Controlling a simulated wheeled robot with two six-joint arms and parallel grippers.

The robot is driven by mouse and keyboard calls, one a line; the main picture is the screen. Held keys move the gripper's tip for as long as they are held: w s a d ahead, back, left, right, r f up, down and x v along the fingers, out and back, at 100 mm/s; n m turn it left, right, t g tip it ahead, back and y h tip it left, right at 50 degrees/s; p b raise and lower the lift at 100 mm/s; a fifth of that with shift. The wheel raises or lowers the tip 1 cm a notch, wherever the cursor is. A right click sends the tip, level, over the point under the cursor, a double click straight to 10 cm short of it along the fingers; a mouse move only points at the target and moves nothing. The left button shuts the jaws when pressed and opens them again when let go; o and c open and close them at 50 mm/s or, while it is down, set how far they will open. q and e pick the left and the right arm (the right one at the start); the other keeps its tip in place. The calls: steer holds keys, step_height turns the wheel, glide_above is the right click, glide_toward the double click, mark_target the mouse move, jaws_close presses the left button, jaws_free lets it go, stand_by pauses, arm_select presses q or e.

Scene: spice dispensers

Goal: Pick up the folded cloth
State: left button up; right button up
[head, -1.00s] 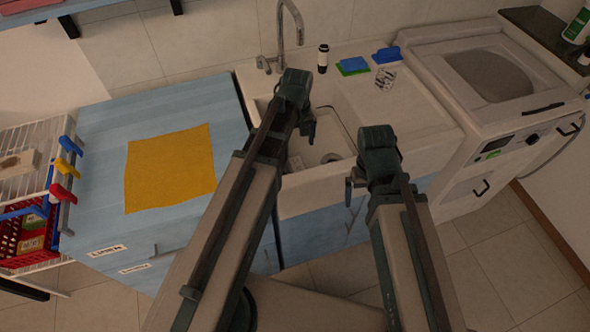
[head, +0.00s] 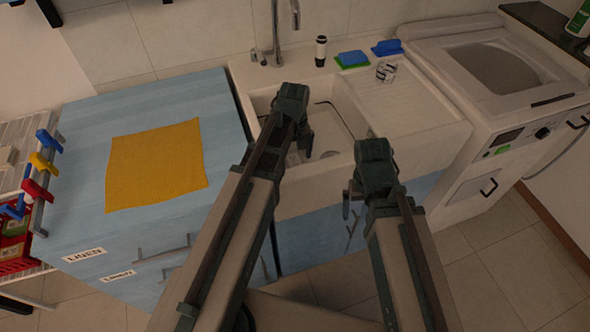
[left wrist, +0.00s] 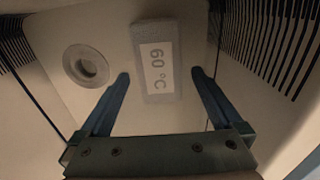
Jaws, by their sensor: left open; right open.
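A yellow square cloth (head: 155,165) lies flat on the light blue counter top to the left; I cannot tell whether it is folded. My left gripper (head: 308,141) is over the sink, to the right of the cloth and apart from it, mostly hidden by its own arm. In the left wrist view my left gripper (left wrist: 160,85) is open, with nothing held between its fingers. Beyond the fingers is a grey-blue block with a "60 °C" label (left wrist: 158,58). My right gripper (head: 347,205) is by the sink's front, open and mostly hidden by its arm.
The sink (head: 335,165) has a tap (head: 277,30) behind it. A dark bottle (head: 320,50), sponges (head: 352,60) and a clear glass (head: 386,71) stand on its ledge. A rack with coloured clips (head: 40,165) stands left of the counter. A white machine (head: 490,90) is at right.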

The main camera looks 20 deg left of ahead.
mark_target(295, 163)
arm_select(q)
step_height(295, 163, down, 4)
steer(key=b, duration=0.3)
steer(key=shift+f+b, duration=0.25)
steer(key=shift+b, duration=0.1)
steer(key=shift+r, duration=0.1)
steer(key=c, duration=1.3)
